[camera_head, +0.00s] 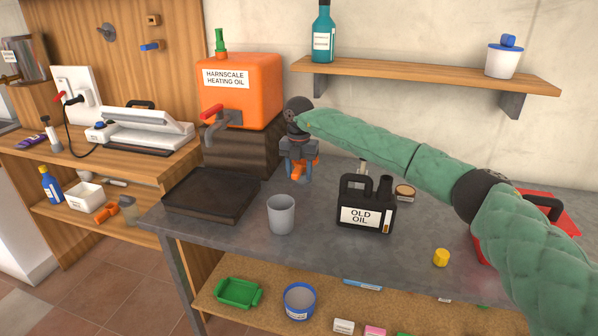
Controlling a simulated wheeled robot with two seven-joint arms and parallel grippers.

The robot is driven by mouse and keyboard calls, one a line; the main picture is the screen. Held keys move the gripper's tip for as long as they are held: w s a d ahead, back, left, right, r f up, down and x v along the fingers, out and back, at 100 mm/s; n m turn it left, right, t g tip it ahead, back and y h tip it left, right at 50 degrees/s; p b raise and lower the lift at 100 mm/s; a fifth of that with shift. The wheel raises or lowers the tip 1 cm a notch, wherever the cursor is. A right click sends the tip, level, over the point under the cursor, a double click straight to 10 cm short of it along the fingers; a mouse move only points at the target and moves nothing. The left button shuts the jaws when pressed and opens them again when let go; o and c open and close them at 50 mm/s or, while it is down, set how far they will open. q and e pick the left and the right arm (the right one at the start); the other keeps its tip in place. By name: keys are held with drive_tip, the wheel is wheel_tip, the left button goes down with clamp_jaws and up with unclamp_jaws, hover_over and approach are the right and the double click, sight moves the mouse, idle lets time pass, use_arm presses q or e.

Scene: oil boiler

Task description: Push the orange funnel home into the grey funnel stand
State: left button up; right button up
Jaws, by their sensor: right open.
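The grey funnel stand (312,159) stands at the back of the metal bench, just right of the dark block under the orange tank. Orange parts of the funnel (298,171) show low between the stand's legs; its upper part is hidden by my gripper and the stand. My right gripper (298,143) reaches in from the right and points down directly over the stand. It is open; its fingertips are small and partly hidden, and I cannot tell whether they touch the funnel. I cannot tell how deep the funnel sits. My left gripper is not in view.
The orange heating oil tank (243,88) with its tap is left of the stand. A black tray (211,193), a grey cup (281,214) and a black old-oil can (366,205) stand nearer. A wooden shelf (430,76) hangs above my right arm. A yellow cap (441,257) lies front right.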

drive_tip(key=shift+r, duration=0.25)
wheel_tip(320, 180, up, 6)
drive_tip(key=shift+f, duration=0.15)
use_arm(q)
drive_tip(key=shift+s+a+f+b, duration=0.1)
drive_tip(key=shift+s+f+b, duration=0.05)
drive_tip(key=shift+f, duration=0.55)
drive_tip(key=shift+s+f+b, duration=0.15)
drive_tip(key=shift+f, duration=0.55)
use_arm(e)
drive_tip(key=shift+r, duration=0.8)
